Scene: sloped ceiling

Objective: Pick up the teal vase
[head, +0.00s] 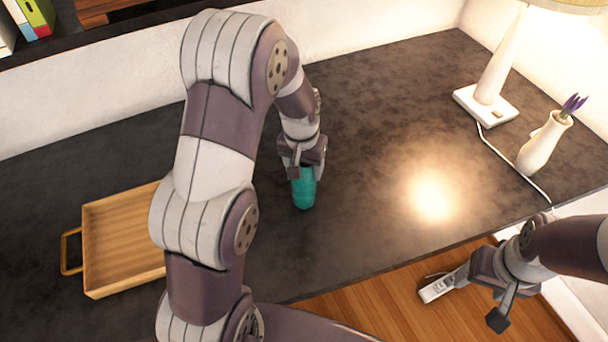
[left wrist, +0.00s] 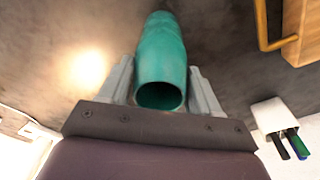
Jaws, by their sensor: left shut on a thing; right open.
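The teal vase (head: 304,191) is upright under my left gripper (head: 303,170) in the head view, over the middle of the dark tabletop. The gripper hides its upper part. In the left wrist view, the vase (left wrist: 162,52) lies between the two grey fingers of my left gripper (left wrist: 162,85), its open mouth facing the camera. The gripper is shut on it near the mouth. I cannot tell whether its base touches the tabletop. My right gripper (head: 468,300) is open and empty, past the table's front edge, away from the vase.
A wooden tray (head: 122,240) with a handle is on the left of the dark table (head: 380,110). A white lamp (head: 490,95), its cord and a white vase with purple flowers (head: 540,145) stand at the right. The tabletop right of the teal vase is clear.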

